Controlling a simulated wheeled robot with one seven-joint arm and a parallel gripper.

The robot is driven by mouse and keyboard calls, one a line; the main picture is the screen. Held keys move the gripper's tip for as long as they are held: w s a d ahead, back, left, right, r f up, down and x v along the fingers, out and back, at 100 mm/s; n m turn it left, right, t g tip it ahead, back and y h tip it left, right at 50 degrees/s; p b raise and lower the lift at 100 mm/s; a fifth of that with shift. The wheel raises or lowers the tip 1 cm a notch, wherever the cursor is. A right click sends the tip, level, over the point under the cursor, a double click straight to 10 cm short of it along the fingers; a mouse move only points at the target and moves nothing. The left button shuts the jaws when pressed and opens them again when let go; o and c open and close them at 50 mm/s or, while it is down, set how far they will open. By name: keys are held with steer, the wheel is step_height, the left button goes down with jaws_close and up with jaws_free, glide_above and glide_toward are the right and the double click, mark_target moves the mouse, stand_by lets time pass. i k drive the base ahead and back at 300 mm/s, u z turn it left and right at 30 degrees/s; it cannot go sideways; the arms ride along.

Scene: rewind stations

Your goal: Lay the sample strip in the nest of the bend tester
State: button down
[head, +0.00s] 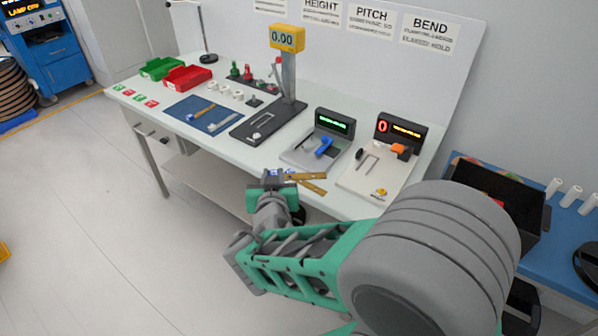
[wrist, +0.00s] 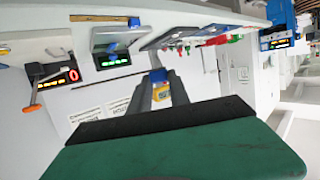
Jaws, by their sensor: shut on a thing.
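My gripper (head: 276,176) is shut in front of the table's front edge, left of the bend tester. Between the fingers (wrist: 158,95) in the wrist view a small blue patch shows, but the strip's length is not clear there. The bend tester (head: 352,183) is a pale plate with a U-shaped nest (head: 368,163), an orange lever and a dark display reading 0. It also shows in the wrist view (wrist: 52,50). The nest looks empty.
The pitch station (head: 303,152) with a blue lever stands left of the bend tester. The height gauge (head: 287,38) rises further left. A dark bin (head: 500,200) stands at the right.

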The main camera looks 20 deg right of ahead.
mark_target(363, 170)
steer(key=u, duration=2.4)
steer(key=k, duration=0.9)
steer(key=z, duration=1.25)
